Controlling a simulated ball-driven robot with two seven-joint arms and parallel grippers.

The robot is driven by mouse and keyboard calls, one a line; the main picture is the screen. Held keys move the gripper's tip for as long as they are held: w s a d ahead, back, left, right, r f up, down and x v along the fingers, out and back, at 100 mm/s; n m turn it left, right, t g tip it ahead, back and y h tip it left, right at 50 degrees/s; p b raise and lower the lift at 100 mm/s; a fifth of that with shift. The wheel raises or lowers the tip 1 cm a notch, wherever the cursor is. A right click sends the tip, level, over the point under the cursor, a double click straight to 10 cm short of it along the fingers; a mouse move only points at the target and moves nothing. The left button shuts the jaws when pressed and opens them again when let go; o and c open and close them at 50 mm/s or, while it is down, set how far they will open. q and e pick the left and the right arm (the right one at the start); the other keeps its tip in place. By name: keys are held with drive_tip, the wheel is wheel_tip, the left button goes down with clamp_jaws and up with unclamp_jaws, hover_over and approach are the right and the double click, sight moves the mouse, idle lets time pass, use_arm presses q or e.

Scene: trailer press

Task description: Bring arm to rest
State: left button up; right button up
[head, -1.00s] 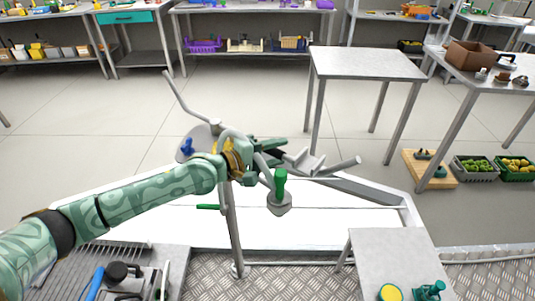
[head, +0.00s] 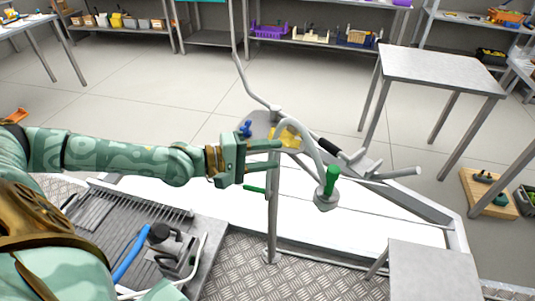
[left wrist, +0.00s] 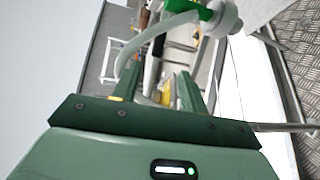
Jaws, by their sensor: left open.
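My left gripper (head: 279,156) reaches in from the left in the head view. Its jaws are open, pointing right, with nothing seen between them. It is just left of the grey press stand, level with the press head; whether a fingertip touches it I cannot tell. The press has a yellow part (head: 288,134), a blue knob (head: 245,128), a curved grey arm and a green handle (head: 332,180). In the left wrist view, the open fingers of my left gripper (left wrist: 157,70) point toward the press, and the green handle (left wrist: 190,8) shows beyond them. My right gripper is not in view.
A grey ribbed bench (head: 98,213) with a black-knobbed device (head: 172,248) and a blue handle stands at lower left. A small grey table (head: 432,275) is at lower right. Another grey table (head: 440,68) stands beyond the press. Open floor lies behind.

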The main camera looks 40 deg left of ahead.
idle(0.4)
use_arm(q)
drive_tip(key=a+f+m+g+y, duration=0.1)
drive_tip(key=a+f+m+y, duration=0.2)
drive_tip(key=f, duration=0.9)
drive_tip(key=a+f+m+y, duration=0.3)
drive_tip(key=a+f, duration=0.1)
drive_tip(key=f, duration=0.9)
drive_tip(key=s+a+f+m+g+y, duration=0.1)
drive_tip(key=s+f+m+g+y, duration=0.15)
drive_tip(key=s+f, duration=0.8)
drive_tip(key=s+d+f+m+g+y, duration=0.25)
drive_tip(key=s+f+g, duration=0.25)
drive_tip(key=s+f, duration=1.1)
drive_tip(key=s+d+m+g, duration=0.1)
drive_tip(key=s+d, duration=0.1)
drive_tip(key=s, duration=0.5)
drive_tip(key=s+d+f+m+g, duration=0.1)
drive_tip(key=s+d+g, duration=0.1)
drive_tip(key=s, duration=0.5)
drive_tip(key=s+d+f+m+g+h, duration=0.1)
drive_tip(key=s+d+m, duration=0.1)
drive_tip(key=s+d, duration=0.2)
drive_tip(key=s, duration=0.3)
drive_tip(key=shift+d+f, duration=0.15)
drive_tip(key=shift+f, duration=0.1)
drive_tip(key=shift+w+g, duration=0.1)
drive_tip(key=shift+g, duration=0.15)
